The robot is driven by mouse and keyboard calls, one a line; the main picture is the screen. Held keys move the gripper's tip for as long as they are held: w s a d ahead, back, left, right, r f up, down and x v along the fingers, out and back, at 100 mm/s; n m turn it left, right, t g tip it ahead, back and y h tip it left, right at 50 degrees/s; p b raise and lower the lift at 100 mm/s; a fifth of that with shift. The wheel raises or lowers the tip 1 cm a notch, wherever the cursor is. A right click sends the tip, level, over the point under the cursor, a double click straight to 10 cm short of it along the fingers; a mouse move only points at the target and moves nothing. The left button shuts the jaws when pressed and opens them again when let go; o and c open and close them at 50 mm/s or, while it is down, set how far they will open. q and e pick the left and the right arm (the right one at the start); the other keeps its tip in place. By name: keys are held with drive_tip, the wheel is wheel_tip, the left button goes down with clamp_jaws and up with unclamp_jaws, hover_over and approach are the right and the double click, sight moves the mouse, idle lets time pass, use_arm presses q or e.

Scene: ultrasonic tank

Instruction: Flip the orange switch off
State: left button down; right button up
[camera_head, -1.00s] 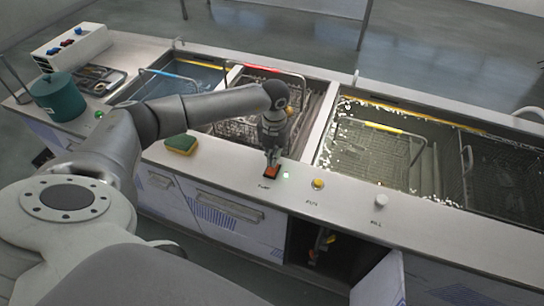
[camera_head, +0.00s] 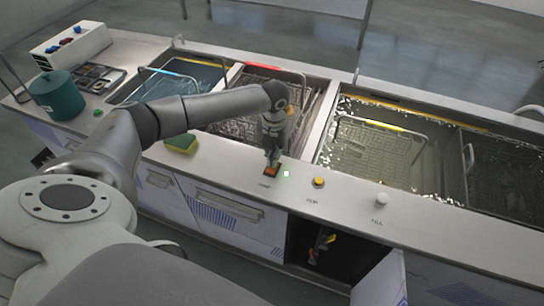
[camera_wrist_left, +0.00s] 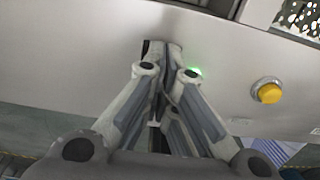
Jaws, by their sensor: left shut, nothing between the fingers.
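The orange switch (camera_head: 271,170) sits on the front ledge of the steel sink counter. My left gripper (camera_head: 272,160) is shut and points down at the switch, its fingertips at or just above it. I cannot tell whether they touch. In the left wrist view the shut fingers (camera_wrist_left: 165,72) hide most of the switch. A small green light (camera_head: 286,174) glows just right of the switch, and its green glow (camera_wrist_left: 194,72) shows beside the fingers in the wrist view. My right gripper is not in view.
A yellow button (camera_head: 318,182) and a white knob (camera_head: 381,200) stand right of the switch. A green and yellow sponge (camera_head: 181,144) lies to the left. Behind are basins with wire baskets. A teal pot (camera_head: 58,97) stands far left. A cabinet door (camera_head: 380,282) hangs open below.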

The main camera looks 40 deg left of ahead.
use_arm(q)
drive_tip(key=shift+s+f+b, duration=0.1)
drive_tip(key=shift+f+b, duration=0.45)
drive_tip(key=shift+f, duration=0.2)
drive_tip(key=shift+r, duration=0.15)
drive_tip(key=shift+r+p, duration=0.6)
drive_tip(key=shift+p, duration=0.05)
drive_tip(key=shift+r+p, duration=1.8)
drive_tip(key=shift+r, duration=1.05)
drive_tip(key=shift+f, duration=0.1)
